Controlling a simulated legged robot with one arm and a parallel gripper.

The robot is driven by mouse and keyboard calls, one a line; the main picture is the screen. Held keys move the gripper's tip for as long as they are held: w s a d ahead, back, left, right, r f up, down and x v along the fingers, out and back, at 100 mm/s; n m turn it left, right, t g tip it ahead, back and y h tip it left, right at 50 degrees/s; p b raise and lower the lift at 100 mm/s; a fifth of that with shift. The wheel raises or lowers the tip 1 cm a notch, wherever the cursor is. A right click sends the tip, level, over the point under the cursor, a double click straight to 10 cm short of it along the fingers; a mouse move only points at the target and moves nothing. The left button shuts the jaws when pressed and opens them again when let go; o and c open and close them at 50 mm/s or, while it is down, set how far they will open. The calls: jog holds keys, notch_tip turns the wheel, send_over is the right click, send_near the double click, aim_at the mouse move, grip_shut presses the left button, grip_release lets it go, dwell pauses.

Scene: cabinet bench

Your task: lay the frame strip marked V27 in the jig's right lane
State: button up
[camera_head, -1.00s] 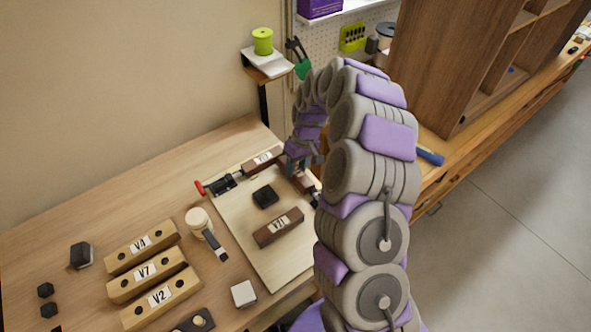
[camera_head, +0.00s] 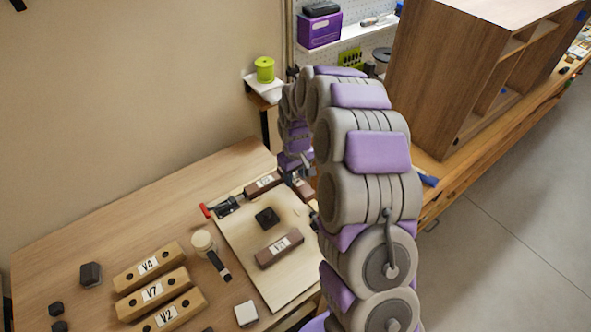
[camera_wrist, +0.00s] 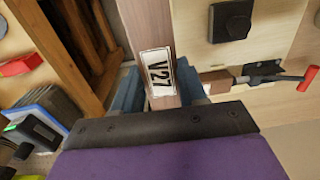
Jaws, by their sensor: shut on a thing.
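My gripper (camera_wrist: 158,92) is shut on the brown frame strip marked V27 (camera_wrist: 143,25), whose white label faces the wrist camera. The strip runs away from the jaws in that view, beside the pale jig board (camera_wrist: 275,45). I cannot tell whether it touches the board. In the head view my gripper (camera_head: 298,168) is at the board's far right corner, partly hidden by my arm. The jig board (camera_head: 238,222) carries a black block (camera_head: 267,217) in its middle and brown strips on it. My arm covers part of its right side.
A brown strip (camera_head: 263,184) lies at the board's far edge by a red-handled clamp (camera_head: 228,205). Another labelled brown strip (camera_head: 280,250) lies nearer. Tan blocks V4 (camera_head: 147,265), V7 and V2 stand left.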

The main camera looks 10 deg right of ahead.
jog(key=shift+f+b, duration=0.9)
jog(key=shift+f, duration=2.3)
jog(key=shift+f+p, duration=0.6)
jog(key=shift+f, duration=0.25)
dwell(0.4)
jog(key=o, duration=1.4)
jog(key=shift+o, duration=0.2)
jog(key=shift+r, duration=0.15)
jog(key=shift+r+p, duration=1.15)
jog(key=shift+r, duration=2.2)
